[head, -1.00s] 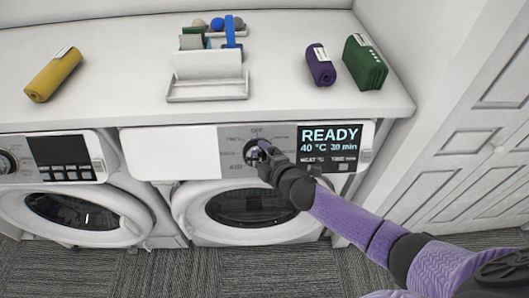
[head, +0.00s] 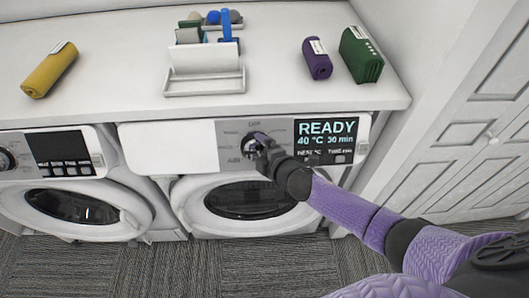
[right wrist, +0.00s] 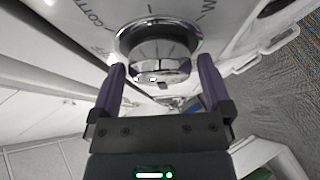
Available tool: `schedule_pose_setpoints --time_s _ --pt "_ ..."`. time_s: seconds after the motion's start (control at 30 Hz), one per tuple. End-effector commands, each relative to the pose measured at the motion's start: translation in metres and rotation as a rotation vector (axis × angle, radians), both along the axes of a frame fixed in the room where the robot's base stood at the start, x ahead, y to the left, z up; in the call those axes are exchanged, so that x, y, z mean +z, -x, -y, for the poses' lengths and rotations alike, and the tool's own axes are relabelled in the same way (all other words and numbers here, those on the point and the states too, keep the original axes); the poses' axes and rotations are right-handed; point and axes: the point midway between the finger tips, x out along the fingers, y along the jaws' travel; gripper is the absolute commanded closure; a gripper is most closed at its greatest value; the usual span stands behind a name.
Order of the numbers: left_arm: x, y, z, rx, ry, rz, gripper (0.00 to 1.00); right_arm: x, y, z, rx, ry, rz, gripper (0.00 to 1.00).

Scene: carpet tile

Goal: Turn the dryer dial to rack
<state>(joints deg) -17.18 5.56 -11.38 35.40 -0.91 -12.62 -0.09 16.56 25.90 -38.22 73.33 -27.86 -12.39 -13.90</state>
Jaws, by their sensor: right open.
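The dryer (head: 180,150) is the right-hand machine under the counter, with a round door below its panel. Its silver dial (head: 249,143) sits left of the display, partly hidden by my gripper. In the right wrist view the dial (right wrist: 160,52) stands at the top centre with printed labels around it, only partly readable. My right gripper (head: 262,147) is at the dial. In the right wrist view its two fingers (right wrist: 161,85) are open, one on each side of the dial's lower part; I cannot tell whether they touch it. My left gripper is not in view.
The dryer display (head: 326,140) reads READY, 40 °C, 30 min. A second machine with its own dial (head: 5,160) stands at the left.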

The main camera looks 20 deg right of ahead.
Motion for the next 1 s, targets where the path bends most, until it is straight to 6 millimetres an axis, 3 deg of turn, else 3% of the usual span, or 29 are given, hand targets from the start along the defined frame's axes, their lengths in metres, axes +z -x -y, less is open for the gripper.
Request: schedule_pose_setpoints --time_s 0.27,0.47,1.0 --pt "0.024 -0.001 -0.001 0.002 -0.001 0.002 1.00 0.025 0.047 0.011 0.001 0.001 -0.003 0.00" --pt "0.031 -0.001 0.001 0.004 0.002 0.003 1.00 0.038 0.081 0.019 0.001 0.000 -0.002 0.00" --pt "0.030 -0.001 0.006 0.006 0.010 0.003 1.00 0.035 0.087 0.022 -0.008 -0.005 -0.011 0.00"
